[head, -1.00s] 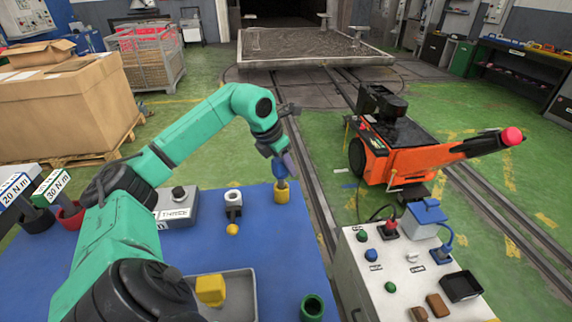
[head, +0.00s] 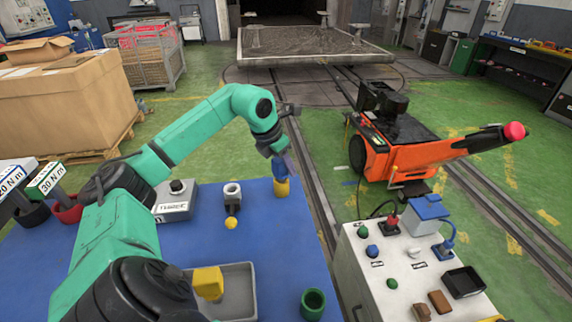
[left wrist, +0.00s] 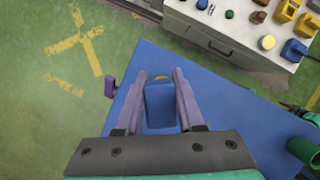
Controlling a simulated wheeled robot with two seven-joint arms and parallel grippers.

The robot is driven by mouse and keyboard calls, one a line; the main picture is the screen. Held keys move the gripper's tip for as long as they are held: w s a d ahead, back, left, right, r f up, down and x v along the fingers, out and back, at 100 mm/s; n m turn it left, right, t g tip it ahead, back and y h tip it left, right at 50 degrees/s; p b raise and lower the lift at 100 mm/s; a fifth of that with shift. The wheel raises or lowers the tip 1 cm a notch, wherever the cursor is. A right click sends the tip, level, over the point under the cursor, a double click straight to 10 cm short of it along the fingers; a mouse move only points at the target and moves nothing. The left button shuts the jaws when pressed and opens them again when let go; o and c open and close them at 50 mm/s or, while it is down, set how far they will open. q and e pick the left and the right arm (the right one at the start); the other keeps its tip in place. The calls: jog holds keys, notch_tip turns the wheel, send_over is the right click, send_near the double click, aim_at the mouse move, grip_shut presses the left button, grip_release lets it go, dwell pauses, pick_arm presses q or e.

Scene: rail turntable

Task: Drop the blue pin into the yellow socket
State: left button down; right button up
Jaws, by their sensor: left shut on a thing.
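My left gripper (head: 285,160) reaches over the far right part of the blue table. Its purple fingers (left wrist: 161,100) are shut on the blue pin (left wrist: 160,106), which they hold by its two sides. In the head view the blue pin (head: 279,168) stands roughly upright directly above the yellow socket (head: 281,188), its lower end at the socket's mouth. I cannot tell how far, if at all, it is inside. In the left wrist view only a sliver of the yellow socket (left wrist: 160,77) shows past the pin. My right gripper is not in view.

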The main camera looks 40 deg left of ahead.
pick_arm(q)
jog(key=shift+f+b, duration=0.7)
jog(key=shift+f, duration=0.2)
jog(key=shift+c, duration=2.2)
grip_release()
jog(key=d+v, duration=0.1)
jog(key=v, duration=1.3)
jog(key=shift+a+r+p, duration=0.3)
jog(key=shift+a, duration=0.15)
